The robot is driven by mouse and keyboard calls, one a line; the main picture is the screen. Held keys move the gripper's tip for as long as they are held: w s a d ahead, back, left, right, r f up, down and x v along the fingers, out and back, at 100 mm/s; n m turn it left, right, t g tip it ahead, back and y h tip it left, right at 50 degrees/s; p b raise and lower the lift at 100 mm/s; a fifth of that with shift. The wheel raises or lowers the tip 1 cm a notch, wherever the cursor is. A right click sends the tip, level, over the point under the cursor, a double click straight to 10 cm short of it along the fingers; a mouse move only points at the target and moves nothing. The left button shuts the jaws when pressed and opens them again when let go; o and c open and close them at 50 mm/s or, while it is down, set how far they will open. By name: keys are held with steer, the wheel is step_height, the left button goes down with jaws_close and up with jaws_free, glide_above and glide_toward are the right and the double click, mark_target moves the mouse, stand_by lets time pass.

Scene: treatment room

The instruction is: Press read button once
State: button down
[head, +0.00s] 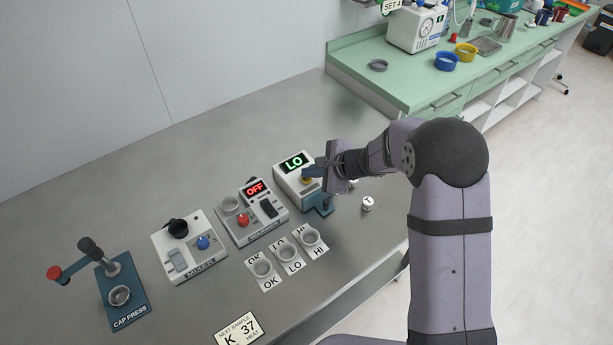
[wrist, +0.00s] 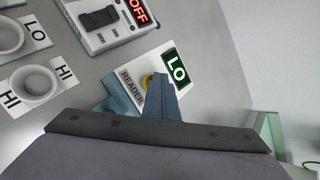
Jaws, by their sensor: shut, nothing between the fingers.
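The reader (head: 292,177) is a white box on the grey bench with a green "LO" display. In the wrist view the reader (wrist: 128,87) shows its "READER" label and the same lit "LO". A yellow button (head: 306,180) is on its top face. Its edge (wrist: 147,80) also shows in the wrist view, mostly hidden by my fingers. My gripper (head: 308,172) is shut and empty, with its fingertips at the button. It also covers the button in the wrist view (wrist: 158,80). I cannot tell whether the tips touch or press it.
A device with a red "OFF" display (head: 255,188) stands left of the reader, with a mixer (head: 190,245) and a cap press (head: 122,295) farther left. Cups sit on OK, LO and HI cards (head: 290,266) in front. A small white "T" piece (head: 368,203) lies right.

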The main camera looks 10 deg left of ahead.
mark_target(310, 180)
steer(key=shift+r+p, duration=0.3)
steer(key=shift+r, duration=0.35)
steer(key=shift+r+p, duration=1.85)
steer(key=shift+r, duration=0.7)
